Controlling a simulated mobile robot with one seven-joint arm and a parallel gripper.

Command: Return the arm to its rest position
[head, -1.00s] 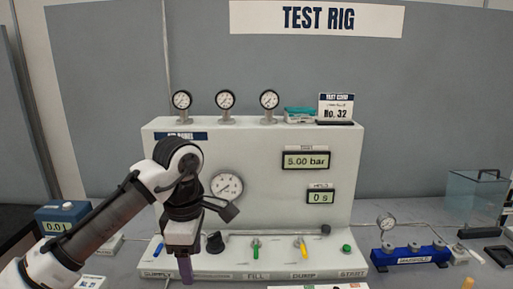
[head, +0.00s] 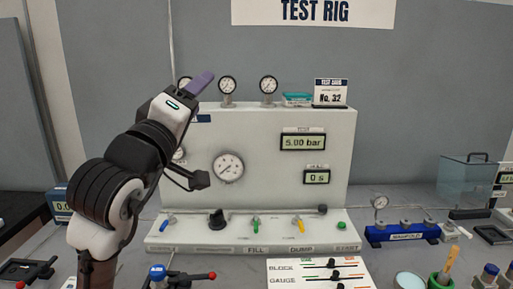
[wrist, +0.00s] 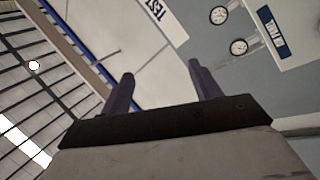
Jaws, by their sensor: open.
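My arm is folded up at the left of the head view, in front of the test rig panel (head: 270,150). My gripper (head: 201,82) points up and to the right, with its purple fingers near the panel's top left edge in the picture. In the wrist view my gripper (wrist: 163,80) has its two fingers apart with nothing between them. The wrist camera faces upward and sees the ceiling, the wall sign and two gauges. My arm hides part of the panel's left side and a gauge there.
A blue manifold (head: 405,233) and a clear box (head: 466,182) stand at the right. A block-and-gauge board (head: 318,272), a green cup (head: 440,281) and a blue-capped item (head: 157,272) are at the front. Black clamps with red knobs lie at front left.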

